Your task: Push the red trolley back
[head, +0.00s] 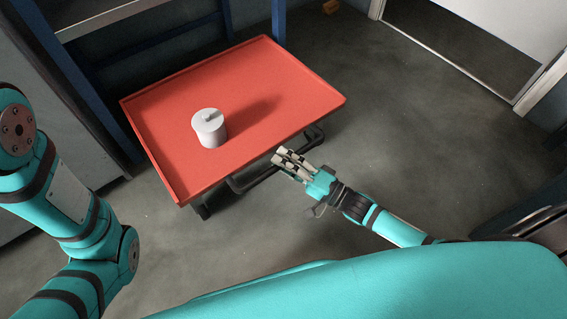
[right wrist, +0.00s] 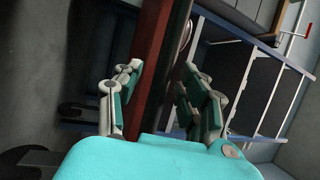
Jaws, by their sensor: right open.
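The red trolley (head: 270,80) stands in the middle of the head view, a flat red top with a low rim. A dark push handle (head: 262,174) runs along its near edge. A white lidded pot (head: 208,128) stands upright on the top. My right gripper (head: 285,162) is beside the near edge of the trolley, close to the handle; I cannot tell whether it touches. In the right wrist view its open fingers (right wrist: 160,95) lie on either side of the trolley's red edge (right wrist: 153,75). My left arm shows at the left, but its gripper is out of view.
A blue-framed rack (head: 90,60) stands behind and left of the trolley. A grey cabinet (head: 30,130) is at the far left. A white door (head: 500,35) is at the upper right. The grey floor (head: 400,120) right of the trolley is clear.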

